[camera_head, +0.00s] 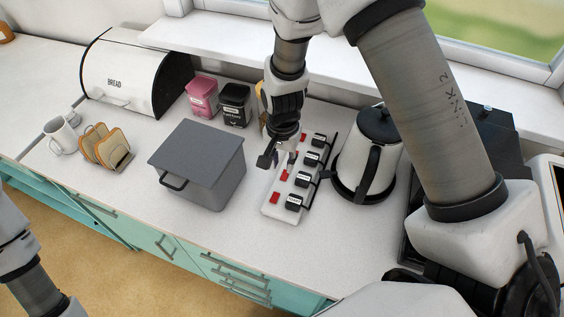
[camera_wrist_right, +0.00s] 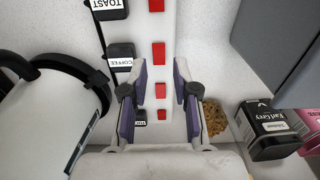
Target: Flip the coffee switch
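A white power strip (camera_head: 268,208) lies on the counter with a row of red rocker switches and labelled black plugs. In the right wrist view, the plug labelled COFFEE (camera_wrist_right: 120,62) sits beside the coffee switch (camera_wrist_right: 159,52), a red rocker second from the top. In the head view this matches the second switch from the near end (camera_head: 284,175). My right gripper (camera_wrist_right: 158,76) is open and empty, pointing down over the strip, its fingers either side of the switch row. In the head view the right gripper (camera_head: 277,156) hides part of the strip. My left gripper is out of view.
A kettle (camera_head: 368,160) stands close to the right of the strip, a grey lidded box (camera_head: 212,190) to its left. Tea tins (camera_head: 235,104), a bread bin (camera_head: 130,75), a toast rack (camera_head: 125,160) and mugs (camera_head: 60,135) stand farther left. The front counter is clear.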

